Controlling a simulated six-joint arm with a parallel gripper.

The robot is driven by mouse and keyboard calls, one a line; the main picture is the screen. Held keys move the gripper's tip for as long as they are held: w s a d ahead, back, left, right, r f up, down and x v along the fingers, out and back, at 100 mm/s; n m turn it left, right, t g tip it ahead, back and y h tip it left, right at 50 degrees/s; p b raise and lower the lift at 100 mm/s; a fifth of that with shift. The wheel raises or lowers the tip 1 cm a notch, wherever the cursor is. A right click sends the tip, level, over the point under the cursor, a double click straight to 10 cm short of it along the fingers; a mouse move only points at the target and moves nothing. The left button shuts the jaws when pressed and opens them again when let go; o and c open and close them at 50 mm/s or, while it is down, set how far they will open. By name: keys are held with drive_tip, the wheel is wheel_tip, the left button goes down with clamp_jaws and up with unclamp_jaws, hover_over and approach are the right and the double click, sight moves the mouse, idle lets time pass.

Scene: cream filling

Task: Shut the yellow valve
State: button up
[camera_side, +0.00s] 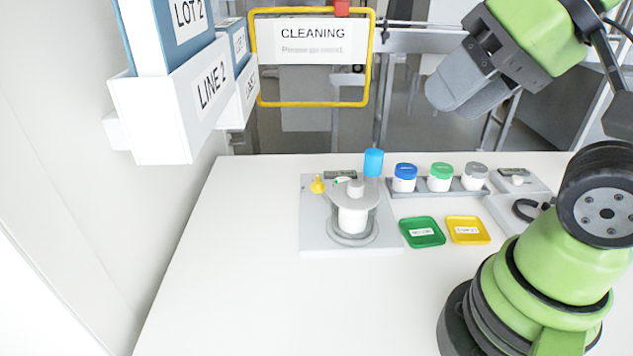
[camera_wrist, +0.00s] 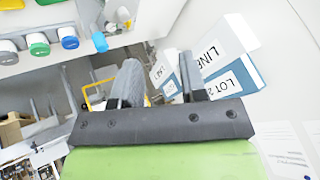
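The yellow valve (camera_side: 318,184) is a small yellow handle at the left rear of the white filling station (camera_side: 315,240), beside the round hopper with a white container under it. It is too small to tell how far its handle is turned. My gripper (camera_side: 452,103) is high above the table, up and to the right of the valve and far from it. In the wrist view, the two grey fingers of my gripper (camera_wrist: 158,70) stand apart with nothing between them.
A light-blue cylinder (camera_side: 373,162) stands behind the hopper. Jars with blue (camera_side: 405,171), green (camera_side: 441,170) and grey lids stand in a rack to the right. Green (camera_side: 422,232) and yellow (camera_side: 467,230) trays lie in front. White binder holders (camera_side: 190,110) hang at left. The front table is clear.

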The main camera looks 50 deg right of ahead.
drive_tip(key=w+d+r+m+g, duration=0.1)
drive_tip(key=w+d+r+g, duration=0.1)
drive_tip(key=w, duration=0.7)
drive_tip(key=m+g+h, duration=0.2)
drive_tip(key=m+g, duration=0.2)
drive_tip(key=g, duration=0.1)
hover_over(318, 179)
wheel_tip(318, 179, down, 21)
drive_tip(key=shift+r, duration=0.1)
wheel_tip(318, 179, down, 9)
drive_tip(key=shift+f, duration=0.1)
clamp_jaws()
